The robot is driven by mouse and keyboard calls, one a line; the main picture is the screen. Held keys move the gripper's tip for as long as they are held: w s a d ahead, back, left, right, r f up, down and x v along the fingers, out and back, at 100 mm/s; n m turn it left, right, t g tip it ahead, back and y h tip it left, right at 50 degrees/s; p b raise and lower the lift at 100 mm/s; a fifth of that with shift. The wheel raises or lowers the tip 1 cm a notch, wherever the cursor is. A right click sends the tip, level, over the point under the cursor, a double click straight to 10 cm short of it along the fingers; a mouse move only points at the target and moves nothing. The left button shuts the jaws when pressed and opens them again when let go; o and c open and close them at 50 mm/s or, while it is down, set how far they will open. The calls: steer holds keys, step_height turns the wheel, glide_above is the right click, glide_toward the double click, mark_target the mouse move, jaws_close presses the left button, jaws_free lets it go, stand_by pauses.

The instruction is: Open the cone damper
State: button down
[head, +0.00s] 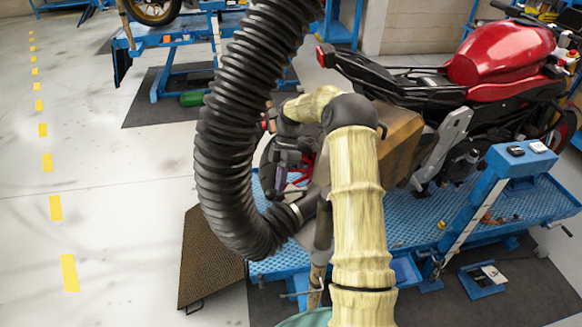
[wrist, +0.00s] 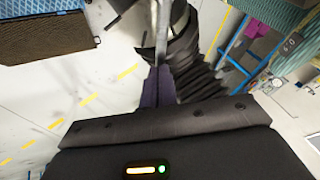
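The fat black ribbed hose (head: 225,130) curves down and ends in a grey cone (head: 312,204) behind the motorcycle, behind my arm in the head view. The hose shows again in the wrist view (wrist: 195,78), close beyond my gripper. My gripper (wrist: 158,70) points at a thin grey metal bar (wrist: 162,32), which looks like the damper lever. Its dark purple fingers are close together, with the bar's near end between them. The damper plate inside the cone is hidden.
The red motorcycle (head: 500,55) stands on a blue lift table (head: 415,215). A brown ramp plate (head: 208,258) lies at the table's left end. A blue control post (head: 470,215) stands at right. The floor at left is clear, with yellow dashes.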

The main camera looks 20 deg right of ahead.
steer(key=s+n+h, duration=0.1)
steer(key=n, duration=0.1)
steer(key=s+n+g+h, duration=0.1)
steer(key=s+n, duration=0.1)
steer(key=shift+a+n+p, duration=0.2)
steer(key=shift+n+p, duration=0.1)
steer(key=shift+n, duration=0.1)
stand_by(0.4)
steer(key=shift+w+a+r+p, duration=0.2)
steer(key=shift+w+r+p, duration=0.1)
steer(key=shift+w+p, duration=0.25)
steer(key=w+b+v, duration=0.1)
steer(key=v, duration=1)
steer(key=shift+w+a, duration=0.25)
steer(key=shift+w, duration=0.15)
steer(key=shift+f, duration=0.1)
